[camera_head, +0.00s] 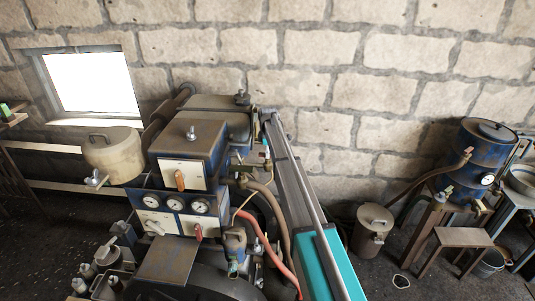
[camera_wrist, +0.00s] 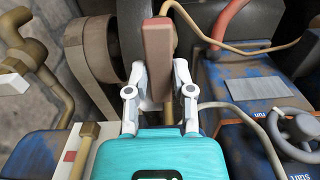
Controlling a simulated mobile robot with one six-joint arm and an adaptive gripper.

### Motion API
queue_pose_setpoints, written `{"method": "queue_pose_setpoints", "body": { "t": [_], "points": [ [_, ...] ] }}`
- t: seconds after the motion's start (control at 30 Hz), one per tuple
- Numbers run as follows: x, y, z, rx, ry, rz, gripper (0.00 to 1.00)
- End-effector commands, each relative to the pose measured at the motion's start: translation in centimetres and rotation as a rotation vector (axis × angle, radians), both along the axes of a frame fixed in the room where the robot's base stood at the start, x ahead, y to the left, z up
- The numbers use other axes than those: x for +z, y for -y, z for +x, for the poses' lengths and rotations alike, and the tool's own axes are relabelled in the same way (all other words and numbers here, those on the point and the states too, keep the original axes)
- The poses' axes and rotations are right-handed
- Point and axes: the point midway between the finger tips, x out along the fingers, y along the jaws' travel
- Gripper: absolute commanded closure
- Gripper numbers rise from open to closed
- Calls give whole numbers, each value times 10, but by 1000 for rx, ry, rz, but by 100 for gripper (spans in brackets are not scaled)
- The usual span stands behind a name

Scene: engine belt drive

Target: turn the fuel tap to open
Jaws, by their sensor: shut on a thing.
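In the wrist view, a brown lever with a reddish end (camera_wrist: 158,45) stands up between my fingers; it looks like the fuel tap's handle. My gripper (camera_wrist: 158,88) is shut on its lower part, with one white finger on each side. The tap's body below is hidden by the fingers and the teal gripper housing. In the head view, my arm reaches away along the right side of the engine, and the tap cannot be made out clearly at its far end.
A thin brass pipe (camera_wrist: 240,48) curves right beside the lever. In the head view, a gauge panel (camera_head: 175,204) is left of my arm.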

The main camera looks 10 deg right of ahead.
Motion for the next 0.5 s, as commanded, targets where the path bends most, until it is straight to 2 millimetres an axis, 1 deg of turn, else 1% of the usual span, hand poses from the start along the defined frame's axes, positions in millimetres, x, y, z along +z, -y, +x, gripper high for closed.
{"method": "queue_pose_setpoints", "body": {
  "t": [0.2, 0.5],
  "points": [
    [0, 1, 0, 66, 1, -1, 100],
    [0, 1, 0, 83, 1, -1, 100]
  ]
}}
